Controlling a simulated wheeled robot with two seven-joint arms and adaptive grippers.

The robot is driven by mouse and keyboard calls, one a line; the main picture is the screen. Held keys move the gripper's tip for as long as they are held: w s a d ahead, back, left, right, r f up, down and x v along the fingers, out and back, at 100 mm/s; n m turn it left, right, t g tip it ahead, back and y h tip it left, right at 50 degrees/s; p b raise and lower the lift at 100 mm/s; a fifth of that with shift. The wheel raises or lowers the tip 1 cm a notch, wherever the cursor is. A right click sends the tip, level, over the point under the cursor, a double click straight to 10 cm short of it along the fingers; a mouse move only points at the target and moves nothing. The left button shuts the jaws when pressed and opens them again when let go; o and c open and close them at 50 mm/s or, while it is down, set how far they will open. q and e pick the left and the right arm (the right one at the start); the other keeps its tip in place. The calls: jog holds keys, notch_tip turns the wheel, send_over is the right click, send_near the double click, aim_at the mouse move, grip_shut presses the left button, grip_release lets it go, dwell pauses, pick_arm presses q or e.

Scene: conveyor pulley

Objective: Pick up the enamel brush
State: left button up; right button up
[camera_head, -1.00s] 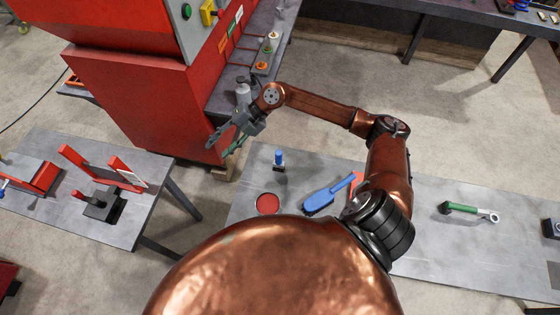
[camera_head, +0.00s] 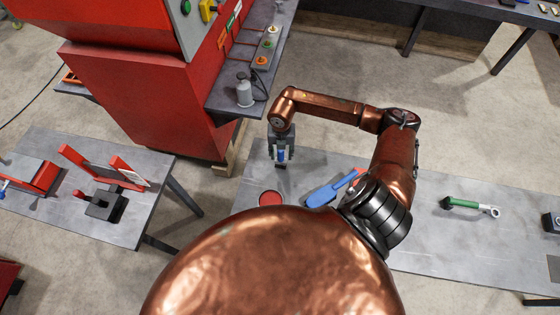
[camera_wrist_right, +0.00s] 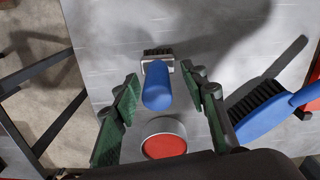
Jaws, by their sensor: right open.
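The enamel brush, with a blue handle (camera_wrist_right: 157,92), a metal ferrule and dark bristles, stands on the grey table near its far left corner. In the head view its blue handle (camera_head: 282,156) shows between my right gripper's fingers. My right gripper (camera_head: 281,151) is open and points down over the brush. In the right wrist view its green-padded fingers stand on either side of the handle, with a gap visible on both sides. My left gripper is not in view.
A round tin with red contents (camera_head: 271,198) stands close to the brush. A larger blue bench brush (camera_head: 322,196) lies to the right. A green-handled tool (camera_head: 468,206) lies farther right. A red machine (camera_head: 150,90) with a grey shelf holding a bottle (camera_head: 244,92) stands behind left.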

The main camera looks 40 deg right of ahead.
jog(key=shift+f, duration=1.1)
jog(key=shift+c, duration=0.7)
jog(key=shift+w, duration=0.1)
grip_shut()
